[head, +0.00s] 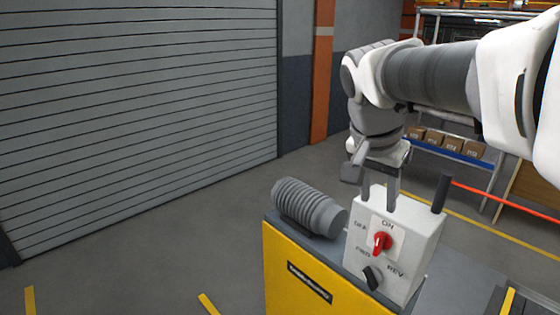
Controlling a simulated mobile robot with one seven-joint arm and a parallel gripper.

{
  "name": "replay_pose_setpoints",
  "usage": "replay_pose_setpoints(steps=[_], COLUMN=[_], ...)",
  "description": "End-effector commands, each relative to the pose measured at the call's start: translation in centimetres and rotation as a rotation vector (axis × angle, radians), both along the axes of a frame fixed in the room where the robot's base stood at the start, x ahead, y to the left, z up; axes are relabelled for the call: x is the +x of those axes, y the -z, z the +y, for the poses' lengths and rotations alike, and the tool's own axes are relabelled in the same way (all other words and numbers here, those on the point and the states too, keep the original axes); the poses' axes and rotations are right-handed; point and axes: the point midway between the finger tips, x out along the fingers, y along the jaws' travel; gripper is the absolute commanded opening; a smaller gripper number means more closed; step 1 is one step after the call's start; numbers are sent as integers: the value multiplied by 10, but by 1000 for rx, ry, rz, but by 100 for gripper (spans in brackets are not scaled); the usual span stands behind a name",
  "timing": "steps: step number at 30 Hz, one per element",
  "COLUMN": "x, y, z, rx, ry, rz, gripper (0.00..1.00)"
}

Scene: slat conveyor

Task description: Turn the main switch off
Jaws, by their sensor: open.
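The main switch is a red rotary knob (381,243) on the sloped face of a light grey control box (420,250). "ON" is printed above the knob and "OFF" at its upper left. The knob's handle looks about upright, roughly toward "ON", but its exact pointing is too small to be sure. My gripper (379,199) is open and points down at the box's upper back edge, above and behind the red knob in the picture. Its fingers appear empty and apart from the knob; whether the tips touch the box cannot be told.
A black selector knob (372,277) sits below the red one, near "FWD" and "REV". A dark post (441,193) rises at the box's back right. A ribbed grey motor (308,207) lies left of the box on a yellow housing (300,283). Open floor lies left.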

Motion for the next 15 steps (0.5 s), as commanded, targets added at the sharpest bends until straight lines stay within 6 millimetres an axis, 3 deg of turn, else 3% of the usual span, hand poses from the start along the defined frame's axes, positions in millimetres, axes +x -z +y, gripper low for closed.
replay_pose_setpoints(steps=[8, 15], x=[15, 25], y=[14, 58], z=[-10, -24], rx=[-8, -7], ry=[85, 83], rz=[-2, 0], gripper=[46, 46])
